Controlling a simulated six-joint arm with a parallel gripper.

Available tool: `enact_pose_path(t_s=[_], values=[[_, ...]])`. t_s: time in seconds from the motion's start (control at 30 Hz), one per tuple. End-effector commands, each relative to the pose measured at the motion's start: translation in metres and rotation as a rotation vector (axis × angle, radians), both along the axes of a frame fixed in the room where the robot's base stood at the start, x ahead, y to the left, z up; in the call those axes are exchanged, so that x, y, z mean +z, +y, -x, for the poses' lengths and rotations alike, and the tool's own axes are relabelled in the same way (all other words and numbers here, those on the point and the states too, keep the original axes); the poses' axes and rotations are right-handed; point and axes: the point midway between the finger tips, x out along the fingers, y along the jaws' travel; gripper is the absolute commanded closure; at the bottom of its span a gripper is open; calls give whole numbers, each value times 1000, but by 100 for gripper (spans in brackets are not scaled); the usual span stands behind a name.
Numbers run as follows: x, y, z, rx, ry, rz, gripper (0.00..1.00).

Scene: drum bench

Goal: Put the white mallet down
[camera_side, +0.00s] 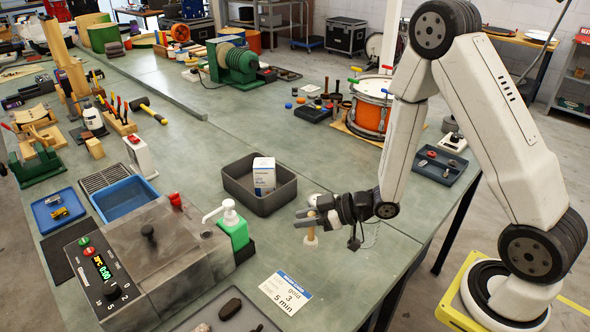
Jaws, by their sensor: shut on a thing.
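My gripper (305,218) is low over the right part of the bench, pointing left, with its fingers shut on the white mallet (311,243). The mallet is about upright in the fingers. Its pale lower end shows just below the fingers, close to the bench top; I cannot tell whether it touches. The fingers hide its middle. A small white rounded shape (314,199) shows just behind the fingers; I cannot tell whether it is part of the mallet.
A dark grey bin (231,187) with a white-and-blue box (264,174) stands behind-left of my gripper. A green pump bottle (234,228) stands to the left. A printed card (285,293) lies in front. An orange drum (368,116) stands further back. Bare bench lies around the mallet.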

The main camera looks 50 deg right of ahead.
Motion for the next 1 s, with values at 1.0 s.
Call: enact_pose_path(t_s=[1.0], values=[[-41,0,0,0,0,0,100]])
